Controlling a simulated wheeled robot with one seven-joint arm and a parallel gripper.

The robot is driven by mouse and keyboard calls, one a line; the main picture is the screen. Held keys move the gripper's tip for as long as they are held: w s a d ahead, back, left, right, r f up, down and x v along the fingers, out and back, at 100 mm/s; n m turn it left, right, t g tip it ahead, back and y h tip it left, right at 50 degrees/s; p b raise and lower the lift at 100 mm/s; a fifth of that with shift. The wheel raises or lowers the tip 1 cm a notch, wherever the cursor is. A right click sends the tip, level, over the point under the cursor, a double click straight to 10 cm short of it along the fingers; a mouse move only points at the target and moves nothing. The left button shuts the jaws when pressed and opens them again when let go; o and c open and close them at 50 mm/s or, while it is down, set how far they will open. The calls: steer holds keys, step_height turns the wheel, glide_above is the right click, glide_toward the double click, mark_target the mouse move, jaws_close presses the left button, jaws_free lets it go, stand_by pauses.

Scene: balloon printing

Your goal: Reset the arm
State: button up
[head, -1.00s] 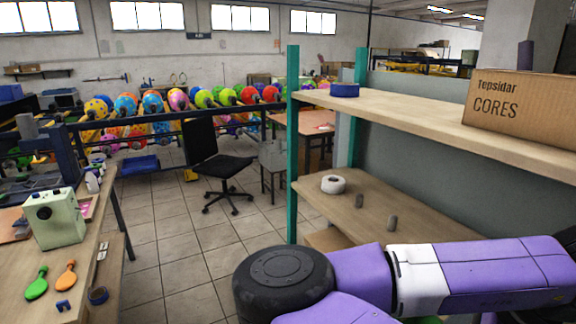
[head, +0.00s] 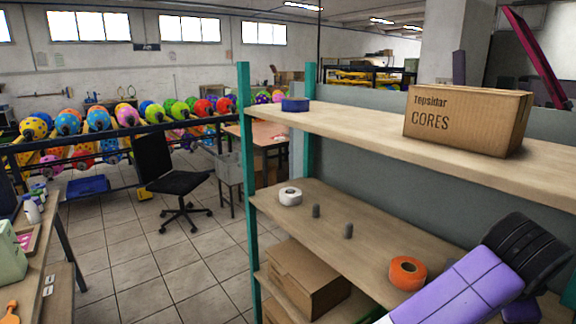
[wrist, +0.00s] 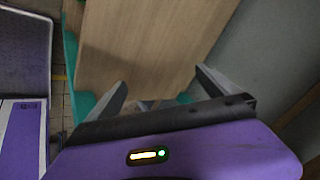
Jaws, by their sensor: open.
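My gripper (wrist: 160,82) is open and empty in the wrist view, with its two grey fingers spread wide apart. A wooden board surface (wrist: 150,45) shows beyond the fingers. I cannot tell how far it is from the fingertips. In the head view my purple arm with its black joint is at the lower right, in front of the shelf unit. The gripper itself does not show in the head view.
A shelf unit with green posts (head: 246,170) fills the right side. Its upper board holds a cardboard box (head: 465,118) and a blue roll (head: 295,104). The middle board holds a white roll (head: 290,196) and an orange roll (head: 407,272). A black chair (head: 170,170) stands on open tiled floor.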

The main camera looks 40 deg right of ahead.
steer(key=w+d+r+n+h+p, duration=0.1)
steer(key=d+r+n+h, duration=0.25)
steer(key=r, duration=0.25)
steer(key=w+d+r+n+h+p, duration=0.1)
steer(key=w+d+r+n+h, duration=0.15)
steer(key=r+n+h, duration=0.35)
steer(key=w+a+r+n+t+y+p, duration=0.1)
steer(key=w+a+n+t+y+p, duration=0.1)
steer(key=w+a+n+t, duration=0.8)
steer(key=s+a+f+n+t+y+p, duration=0.2)
steer(key=a+f+n+t+y, duration=0.6)
steer(key=a, duration=0.9)
steer(key=s+a+f+g+y+p, duration=0.1)
steer(key=s+a+f+y, duration=0.2)
steer(key=s+a, duration=0.5)
steer(key=s+a+f+g+y+p, duration=0.1)
steer(key=s+a+f+g+y, duration=0.1)
steer(key=s+a, duration=0.6)
steer(key=shift+s+a+f+n+y+p, duration=0.3)
steer(key=shift+s+f+n+y, duration=0.2)
steer(key=shift+f+y, duration=0.4)
